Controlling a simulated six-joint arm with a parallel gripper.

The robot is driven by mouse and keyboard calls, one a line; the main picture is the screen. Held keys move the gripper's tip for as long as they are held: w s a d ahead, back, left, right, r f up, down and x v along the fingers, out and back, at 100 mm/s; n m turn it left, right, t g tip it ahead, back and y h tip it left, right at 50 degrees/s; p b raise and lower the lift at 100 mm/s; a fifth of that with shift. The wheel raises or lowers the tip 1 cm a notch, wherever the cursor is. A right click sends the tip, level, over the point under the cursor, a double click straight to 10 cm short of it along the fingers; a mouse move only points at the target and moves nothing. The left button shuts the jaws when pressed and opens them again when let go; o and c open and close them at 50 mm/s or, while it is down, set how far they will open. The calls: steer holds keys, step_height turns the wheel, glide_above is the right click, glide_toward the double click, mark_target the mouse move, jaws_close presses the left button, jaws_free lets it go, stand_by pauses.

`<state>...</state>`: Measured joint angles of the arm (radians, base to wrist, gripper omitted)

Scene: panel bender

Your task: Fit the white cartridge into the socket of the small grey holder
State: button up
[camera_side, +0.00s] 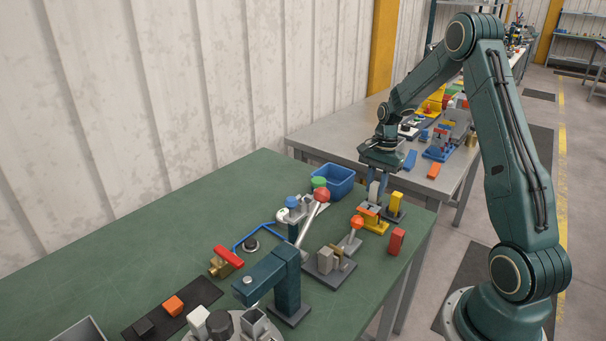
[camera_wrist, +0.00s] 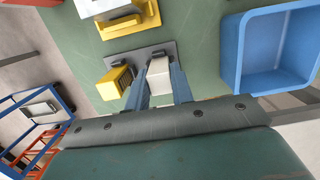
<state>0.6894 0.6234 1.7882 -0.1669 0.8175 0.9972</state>
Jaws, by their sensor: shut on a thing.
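My gripper (camera_side: 377,188) points down at the far right end of the green bench. Its two blue fingers (camera_wrist: 158,92) are shut on the white cartridge (camera_wrist: 159,76), which is also visible between them in the side view (camera_side: 374,191). In the wrist view the cartridge overlaps a small grey plate (camera_wrist: 135,57), which seems to be the holder base and carries a yellow block (camera_wrist: 117,82) to the left of the fingers. The socket is hidden behind the cartridge and fingers. I cannot tell whether the cartridge touches the holder.
A blue bin (camera_wrist: 277,52) stands to the right in the wrist view. A yellow fixture (camera_side: 371,222) sits close in front of the gripper, with a red block (camera_side: 396,241) near the bench edge. Levers and clamps crowd the near side. The left bench (camera_side: 130,235) is clear.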

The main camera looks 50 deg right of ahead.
mark_target(376, 183)
steer(key=shift+f, duration=0.4)
steer(key=o, duration=1.3)
steer(key=shift+c, duration=0.2)
steer(key=shift+r, duration=0.15)
steer(key=shift+r, duration=4.4)
